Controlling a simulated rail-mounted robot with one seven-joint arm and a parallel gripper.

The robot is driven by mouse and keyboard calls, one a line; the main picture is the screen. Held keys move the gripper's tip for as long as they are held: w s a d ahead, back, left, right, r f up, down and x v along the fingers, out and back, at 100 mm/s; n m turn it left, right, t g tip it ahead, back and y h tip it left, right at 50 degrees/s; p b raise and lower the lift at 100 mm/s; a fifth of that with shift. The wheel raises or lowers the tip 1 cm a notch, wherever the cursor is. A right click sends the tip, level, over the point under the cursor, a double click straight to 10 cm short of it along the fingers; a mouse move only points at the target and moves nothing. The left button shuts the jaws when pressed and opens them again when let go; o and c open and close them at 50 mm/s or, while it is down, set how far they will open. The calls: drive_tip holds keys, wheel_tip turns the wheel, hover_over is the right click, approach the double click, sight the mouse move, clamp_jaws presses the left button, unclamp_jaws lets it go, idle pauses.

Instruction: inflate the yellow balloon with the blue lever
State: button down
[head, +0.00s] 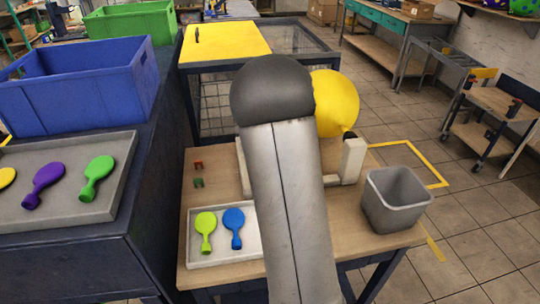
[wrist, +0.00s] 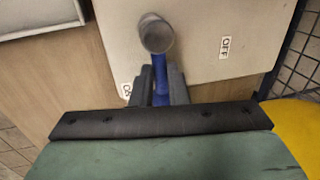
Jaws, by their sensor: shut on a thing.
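The yellow balloon (head: 338,105) is round and swollen in the head view, with its neck at a pale machine (head: 353,160) on the wooden table. My arm covers its left part. In the wrist view, yellow at the right edge (wrist: 298,130) looks like the same balloon. The blue lever (wrist: 160,75) runs from a grey round knob (wrist: 157,35) on the machine's pale plate down between my fingers. My gripper (wrist: 160,92) is shut on the lever, beside a partly covered ON label; the OFF label (wrist: 224,48) is at right. The head view hides my gripper and the lever.
A grey bin (head: 393,200) stands right of the machine. A tray (head: 250,250) with a lime and a blue balloon lies at the table's front left. A blue crate (head: 70,95) and another balloon tray (head: 65,215) are on the left bench.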

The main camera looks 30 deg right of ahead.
idle(0.5)
drive_tip(key=c, duration=1.4)
unclamp_jaws()
drive_tip(key=s+a+r, duration=0.1)
drive_tip(key=s+r, duration=0.2)
drive_tip(key=r, duration=1.4)
drive_tip(key=shift+s+a+b, duration=0.15)
drive_tip(key=shift+b, duration=0.15)
